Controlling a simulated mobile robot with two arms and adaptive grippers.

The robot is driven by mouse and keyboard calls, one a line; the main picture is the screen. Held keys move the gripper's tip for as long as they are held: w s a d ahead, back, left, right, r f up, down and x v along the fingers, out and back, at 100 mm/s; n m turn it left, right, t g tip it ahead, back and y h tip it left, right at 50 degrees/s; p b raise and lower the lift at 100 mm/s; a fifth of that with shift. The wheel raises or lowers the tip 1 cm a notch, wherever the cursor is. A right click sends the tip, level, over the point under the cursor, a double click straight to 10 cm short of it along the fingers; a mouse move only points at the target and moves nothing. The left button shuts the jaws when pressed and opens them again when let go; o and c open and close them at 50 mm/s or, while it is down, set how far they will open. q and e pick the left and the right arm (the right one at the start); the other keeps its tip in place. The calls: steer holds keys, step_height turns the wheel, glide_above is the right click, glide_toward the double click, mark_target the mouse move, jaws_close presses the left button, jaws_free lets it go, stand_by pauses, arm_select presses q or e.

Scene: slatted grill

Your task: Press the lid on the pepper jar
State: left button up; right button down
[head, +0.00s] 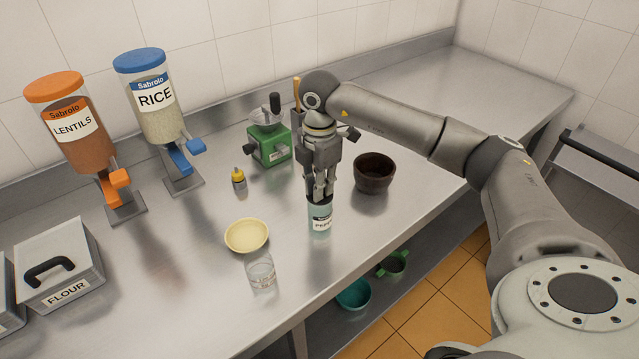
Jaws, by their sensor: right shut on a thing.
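The pepper jar (320,222) stands upright on the steel counter, a small pale green jar with a white label partly reading "PEPP". A dark band at its top looks like the lid (319,208). My right gripper (320,197) points straight down directly above the jar, its fingers close together and shut at the lid. The fingers hide much of the lid, so I cannot tell how fully it sits on the jar. My left gripper is not in view.
A dark brown bowl (374,173) stands right of the gripper, and a green grinder (268,146) behind. The counter's front edge is close to the jar.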

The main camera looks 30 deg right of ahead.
steer(key=shift+f+b, duration=0.4)
steer(key=shift+f, duration=0.35)
steer(key=c, duration=1.4)
jaws_free()
steer(key=shift+o, duration=0.2)
steer(key=shift+r, duration=0.15)
step_height(320, 180, up, 12)
